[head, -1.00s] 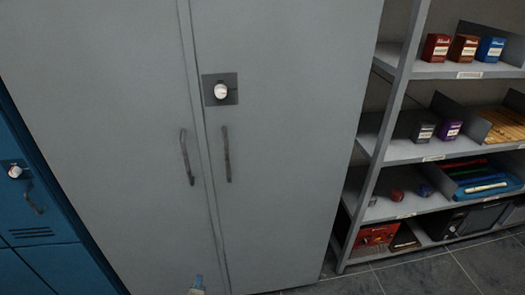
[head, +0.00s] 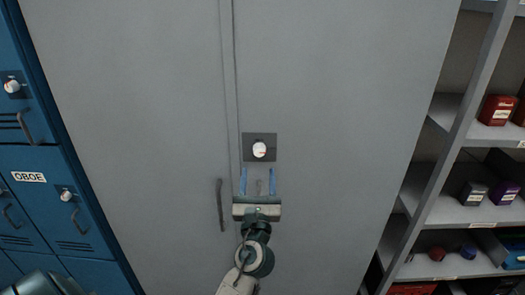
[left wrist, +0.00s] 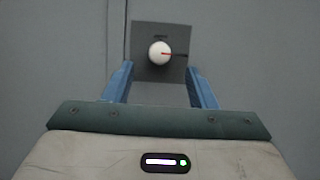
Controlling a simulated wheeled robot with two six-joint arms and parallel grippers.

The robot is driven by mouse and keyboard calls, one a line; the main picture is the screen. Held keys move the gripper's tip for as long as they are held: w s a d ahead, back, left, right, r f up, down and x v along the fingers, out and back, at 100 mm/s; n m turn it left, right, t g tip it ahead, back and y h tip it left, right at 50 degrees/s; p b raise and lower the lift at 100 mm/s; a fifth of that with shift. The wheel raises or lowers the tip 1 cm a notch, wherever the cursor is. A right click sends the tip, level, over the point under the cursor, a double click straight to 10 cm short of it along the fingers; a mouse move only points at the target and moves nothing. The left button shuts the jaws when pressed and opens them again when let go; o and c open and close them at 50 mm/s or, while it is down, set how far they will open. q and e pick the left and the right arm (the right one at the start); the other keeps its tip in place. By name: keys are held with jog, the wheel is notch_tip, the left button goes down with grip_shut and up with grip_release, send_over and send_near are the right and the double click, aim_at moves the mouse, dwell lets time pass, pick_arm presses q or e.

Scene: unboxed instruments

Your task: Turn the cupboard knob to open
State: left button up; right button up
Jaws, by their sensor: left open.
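The cupboard knob (head: 259,150) is round and white on a dark square plate, on the right door of the tall grey cupboard (head: 340,100). In the left wrist view the knob (left wrist: 159,55) has a red mark pointing right. My left gripper (head: 258,176) is open and empty just below the knob, its blue fingers pointing up towards the plate. In the left wrist view the knob shows between and beyond the fingertips (left wrist: 158,72), with nothing gripped. Both doors look closed. The right door's handle is mostly hidden behind my gripper. My right gripper is not in view.
The left door's handle (head: 220,205) is left of my gripper. Blue lockers (head: 40,160) with small knobs and an OBOE label stand at the left. An open grey shelf (head: 465,145) with small boxes stands at the right. The cupboard front is otherwise flat and clear.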

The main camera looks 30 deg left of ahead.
aim_at(259, 153)
pick_arm(q)
jog(key=p+x, duration=0.1)
jog(key=x, duration=0.4)
jog(key=shift+w+p, duration=0.1)
jog(key=shift+p, duration=0.3)
jog(key=shift+w+a+r, duration=0.15)
jog(key=shift+w+a, duration=0.3)
jog(key=shift+w, duration=0.1)
jog(key=shift+c, duration=0.2)
jog(key=c, duration=0.9)
